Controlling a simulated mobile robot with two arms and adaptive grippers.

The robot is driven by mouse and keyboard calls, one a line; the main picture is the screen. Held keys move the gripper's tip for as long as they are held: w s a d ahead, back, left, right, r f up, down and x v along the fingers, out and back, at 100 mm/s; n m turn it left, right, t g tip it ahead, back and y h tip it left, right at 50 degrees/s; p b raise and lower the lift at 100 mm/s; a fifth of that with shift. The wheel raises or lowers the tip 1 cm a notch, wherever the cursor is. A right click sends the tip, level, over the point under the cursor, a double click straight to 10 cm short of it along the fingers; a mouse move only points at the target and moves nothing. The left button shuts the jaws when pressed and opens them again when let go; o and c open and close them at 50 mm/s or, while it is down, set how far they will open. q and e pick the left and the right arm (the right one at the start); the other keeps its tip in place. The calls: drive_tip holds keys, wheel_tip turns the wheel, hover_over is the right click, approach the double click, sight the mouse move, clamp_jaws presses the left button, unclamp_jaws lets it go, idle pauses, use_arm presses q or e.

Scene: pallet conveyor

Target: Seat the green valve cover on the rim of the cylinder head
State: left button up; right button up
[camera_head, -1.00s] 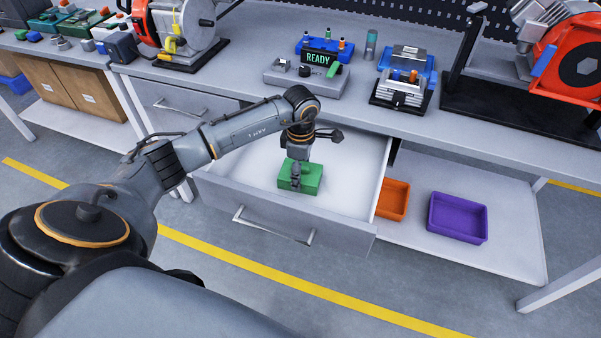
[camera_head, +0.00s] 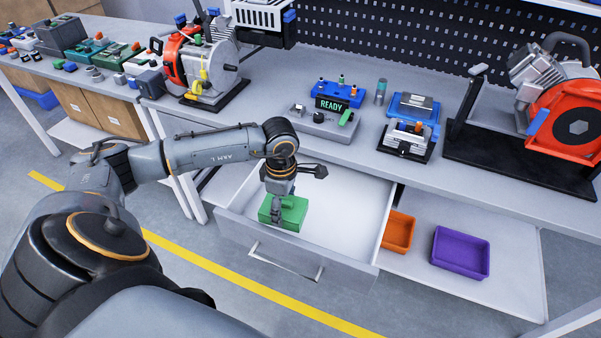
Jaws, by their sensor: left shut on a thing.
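The green valve cover (camera_head: 291,213) is a green block over the left part of the open drawer. My left gripper (camera_head: 277,212) comes down on it from above and is shut on it; the fingers hide part of its left side. I cannot tell for sure whether it hangs clear of the drawer floor. A silver metal block (camera_head: 405,139) on a black base, with a blue part behind it, stands on the bench behind the drawer; it may be the cylinder head, but its rim is too small to make out. My right gripper is out of view.
The white drawer (camera_head: 340,220) is otherwise empty. A READY console (camera_head: 320,118) stands on the bench. A red engine (camera_head: 575,120) is at right, another machine (camera_head: 200,60) at left. Orange (camera_head: 398,230) and purple (camera_head: 460,252) bins sit on the lower shelf.

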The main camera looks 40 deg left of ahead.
sight(270, 215)
use_arm(q)
drive_tip(key=s, duration=0.1)
drive_tip(key=s+r, duration=0.1)
drive_tip(key=s, duration=0.1)
drive_tip(key=shift+s+a+r+p, duration=0.1)
drive_tip(key=shift+a+r+p, duration=0.2)
drive_tip(key=shift+a, duration=0.1)
drive_tip(key=shift+s+r, duration=0.3)
drive_tip(key=shift+s, duration=0.15)
drive_tip(key=shift+s+r+p, duration=0.1)
drive_tip(key=shift+r+p, duration=1.35)
drive_tip(key=shift+r, duration=0.95)
